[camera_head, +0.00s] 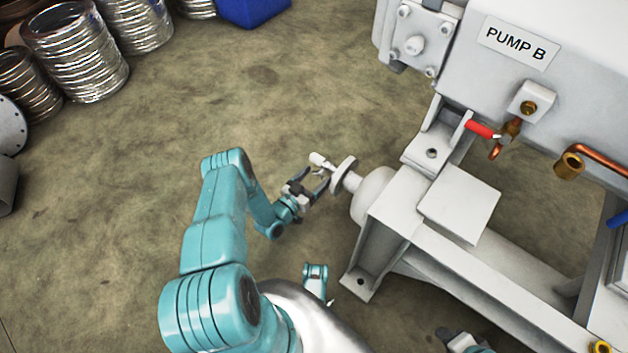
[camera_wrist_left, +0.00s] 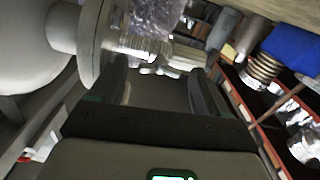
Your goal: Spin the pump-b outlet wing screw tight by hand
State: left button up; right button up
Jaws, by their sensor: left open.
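The pump-b outlet is a pale pipe stub with a round flange (camera_head: 343,176) at the left end of the pump frame. A small pale fitting (camera_head: 320,160), seemingly the wing screw, sticks out left of the flange. My left gripper (camera_head: 316,182) is open beside the flange, just below this fitting. In the left wrist view the flange (camera_wrist_left: 92,45) is at the upper left. A shiny pale fitting (camera_wrist_left: 145,45) shows beyond and between the open fingers (camera_wrist_left: 160,92). I cannot tell whether a finger touches it. My right gripper may be the dark part at the bottom edge of the head view.
The PUMP B housing (camera_head: 570,70) and its frame (camera_head: 385,215) stand on the right, with a red-handled valve (camera_head: 482,129) above. Ribbed metal hoses (camera_head: 75,50) and a blue bin (camera_head: 250,10) are at the back left. The floor left of the flange is clear.

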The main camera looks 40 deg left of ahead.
pick_arm(q)
jog(key=c, duration=1.1)
jog(key=shift+o, duration=0.2)
jog(key=shift+m, duration=0.4)
jog(key=shift+m+p, duration=0.6)
jog(key=shift+m, duration=2.4)
jog(key=o, duration=1.1)
jog(key=shift+c, duration=0.2)
